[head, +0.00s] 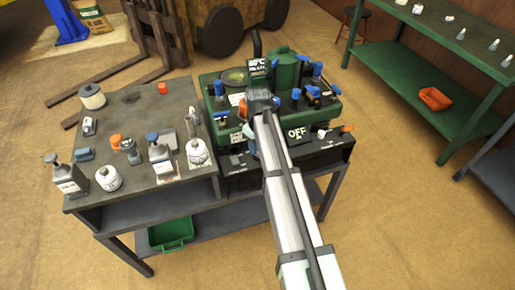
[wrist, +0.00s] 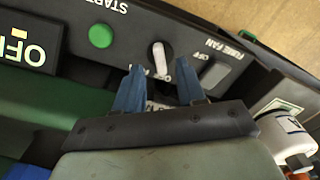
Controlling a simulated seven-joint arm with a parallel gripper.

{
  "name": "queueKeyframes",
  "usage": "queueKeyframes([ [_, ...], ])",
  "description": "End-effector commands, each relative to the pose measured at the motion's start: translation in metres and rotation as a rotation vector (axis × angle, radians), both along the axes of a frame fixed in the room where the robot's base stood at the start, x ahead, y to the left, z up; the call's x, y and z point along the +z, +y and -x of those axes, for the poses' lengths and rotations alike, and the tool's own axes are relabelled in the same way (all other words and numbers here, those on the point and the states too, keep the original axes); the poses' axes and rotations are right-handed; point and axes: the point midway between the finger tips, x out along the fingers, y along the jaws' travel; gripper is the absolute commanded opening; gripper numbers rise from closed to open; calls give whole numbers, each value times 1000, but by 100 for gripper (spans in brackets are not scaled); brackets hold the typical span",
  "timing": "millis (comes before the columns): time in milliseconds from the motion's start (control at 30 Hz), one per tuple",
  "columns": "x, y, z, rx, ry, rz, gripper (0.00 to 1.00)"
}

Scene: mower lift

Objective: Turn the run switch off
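In the wrist view a white rotary knob (wrist: 161,57), which looks like the run switch, sits on a dark panel, its handle roughly upright in the picture. The lettering beside it is partly hidden by my fingers. My gripper (wrist: 159,66) is open, its two blue fingers apart, with the knob showing between and just beyond the tips. I cannot tell whether they touch it. In the head view my arm hides the knob.
A green START button (wrist: 101,36) and a FUME FAN switch (wrist: 214,72) flank the knob. A white bottle (wrist: 284,132) stands close to my gripper. The left bench (head: 130,105) holds several bottles and small parts.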

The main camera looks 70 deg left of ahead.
Motion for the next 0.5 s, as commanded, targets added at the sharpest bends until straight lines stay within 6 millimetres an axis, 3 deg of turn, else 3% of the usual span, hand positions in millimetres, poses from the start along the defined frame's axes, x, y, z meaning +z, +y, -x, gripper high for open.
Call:
queueKeyframes([
  [300,63,1,0,0,0,-1,39],
  [500,93,1,0,0,0,-1,39],
])
